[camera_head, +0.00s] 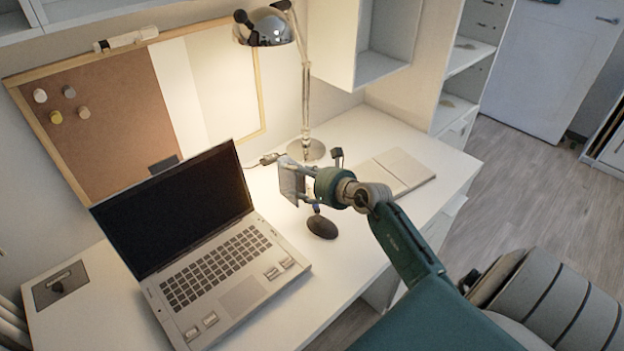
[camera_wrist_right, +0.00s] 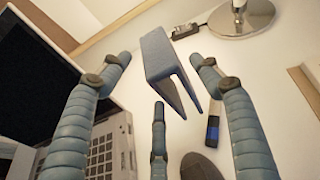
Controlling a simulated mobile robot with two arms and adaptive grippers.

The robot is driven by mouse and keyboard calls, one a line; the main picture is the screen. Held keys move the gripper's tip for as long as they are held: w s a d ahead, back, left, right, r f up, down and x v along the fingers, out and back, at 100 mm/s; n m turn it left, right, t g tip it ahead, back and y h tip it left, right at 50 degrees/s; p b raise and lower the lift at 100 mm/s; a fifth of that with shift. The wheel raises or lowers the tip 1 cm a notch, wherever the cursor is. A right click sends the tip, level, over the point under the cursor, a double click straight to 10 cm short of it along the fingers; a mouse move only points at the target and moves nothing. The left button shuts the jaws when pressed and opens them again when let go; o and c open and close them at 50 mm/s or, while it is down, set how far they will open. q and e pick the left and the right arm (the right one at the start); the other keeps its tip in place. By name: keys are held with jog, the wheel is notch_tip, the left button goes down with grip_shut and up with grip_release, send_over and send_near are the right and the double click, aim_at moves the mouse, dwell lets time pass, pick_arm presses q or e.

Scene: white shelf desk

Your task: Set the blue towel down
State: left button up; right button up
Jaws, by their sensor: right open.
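The blue towel (camera_head: 291,180) is a folded, grey-blue piece over the desk, between the laptop and the lamp base. In the right wrist view the towel (camera_wrist_right: 166,58) looks like a tent, with its fold up and two flaps hanging down. My right gripper (camera_head: 304,183) is at the towel. In the wrist view its fingers (camera_wrist_right: 161,66) are spread, with the towel between and just beyond the tips, and a gap shows on each side. I cannot tell whether the towel touches the desk. My left gripper is not in view.
An open laptop (camera_head: 228,262) stands left of the gripper. A dark mouse (camera_head: 322,227) lies in front of it, with a small blue-and-black item (camera_wrist_right: 213,129) close by. A lamp (camera_head: 306,100) stands behind. An open notebook (camera_head: 405,170) lies right. The desk's front right is clear.

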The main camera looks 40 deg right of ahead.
jog(key=v, duration=1)
jog(key=shift+s, duration=0.1)
